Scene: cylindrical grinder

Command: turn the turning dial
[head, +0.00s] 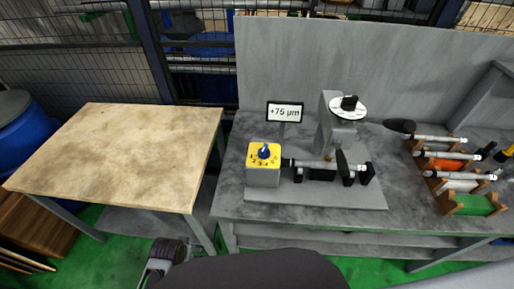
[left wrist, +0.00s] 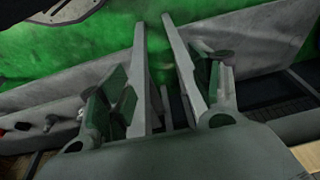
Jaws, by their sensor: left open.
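A yellow-faced box with a blue knob and numbers around it, a dial (head: 264,151), stands at the left end of the grey base plate on the grey bench. A second dial, a white disc with a black knob (head: 349,103), sits on top of the grey measuring stand. I cannot tell from the picture which is the turning dial. My left gripper (head: 168,252) is low at the bottom of the head view, apart from both dials. In the left wrist view its two fingers (left wrist: 155,20) stand apart with nothing between them. My right gripper is not seen.
A display reading +75 µm (head: 285,113) stands behind the yellow box. A dark shaft (head: 312,163) lies at the stand. Racks with shafts (head: 460,165) fill the bench's right side. A wooden table (head: 120,150) at left is bare. A wall panel (head: 400,65) closes the back.

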